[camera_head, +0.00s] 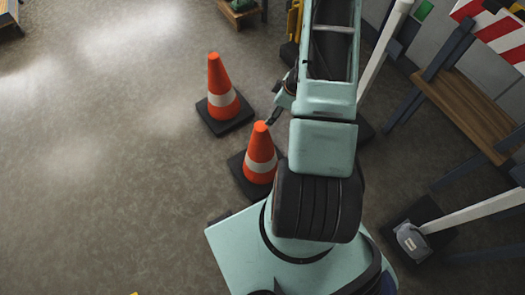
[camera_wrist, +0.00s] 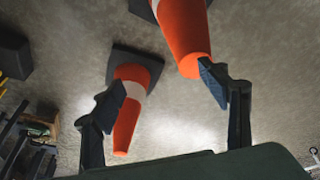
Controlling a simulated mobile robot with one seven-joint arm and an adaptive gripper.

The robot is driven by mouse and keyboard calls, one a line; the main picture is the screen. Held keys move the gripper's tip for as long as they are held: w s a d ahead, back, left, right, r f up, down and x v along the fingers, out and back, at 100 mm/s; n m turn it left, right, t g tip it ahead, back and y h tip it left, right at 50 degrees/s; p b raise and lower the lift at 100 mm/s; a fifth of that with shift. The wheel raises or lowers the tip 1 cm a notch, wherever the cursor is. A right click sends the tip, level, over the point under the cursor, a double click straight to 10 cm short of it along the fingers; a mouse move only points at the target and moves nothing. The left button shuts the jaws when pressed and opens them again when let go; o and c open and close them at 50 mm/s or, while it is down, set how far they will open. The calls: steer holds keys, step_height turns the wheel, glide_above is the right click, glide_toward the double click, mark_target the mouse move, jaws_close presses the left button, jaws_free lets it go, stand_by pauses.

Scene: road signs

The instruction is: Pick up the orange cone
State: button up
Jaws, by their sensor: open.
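Two orange cones with white bands and dark square bases stand upright on the floor. One cone (camera_head: 220,82) is farther back and left. The other cone (camera_head: 261,153) is closer to my base. My gripper (camera_head: 273,116) is mostly hidden behind my arm, with a dark fingertip showing close to the top of the closer cone. In the wrist view my gripper (camera_wrist: 157,94) has its fingers spread and empty. A large cone (camera_wrist: 183,32) reaches down to the right finger; I cannot tell if they touch. A smaller cone (camera_wrist: 128,110) shows between the fingers, farther off.
A wooden-topped bench or trestle (camera_head: 465,105) and a red-and-white striped board (camera_head: 500,35) stand at the right. A white post on a dark foot (camera_head: 411,242) is right of my base.

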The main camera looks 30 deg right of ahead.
mark_target(260, 126)
steer(key=shift+n+y, duration=0.4)
steer(key=shift+y, duration=0.2)
steer(key=a, duration=0.1)
steer(key=s+a+f, duration=0.1)
steer(key=a, duration=0.1)
steer(key=a+f, duration=0.1)
steer(key=shift+s+a, duration=0.3)
steer(key=shift+a, duration=0.1)
steer(key=b+x, duration=0.2)
steer(key=x, duration=0.2)
steer(key=shift+a+f, duration=0.2)
steer(key=shift+f, duration=0.15)
steer(key=b+x, duration=0.1)
steer(key=x, duration=0.2)
steer(key=b+x, duration=0.2)
steer(key=x, duration=0.1)
steer(key=shift+s+d+f+b, duration=0.1)
steer(key=shift+s+d+b, duration=0.1)
steer(key=shift+b, duration=0.1)
steer(key=shift+c, duration=0.4)
steer(key=shift+d, duration=0.1)
jaws_close()
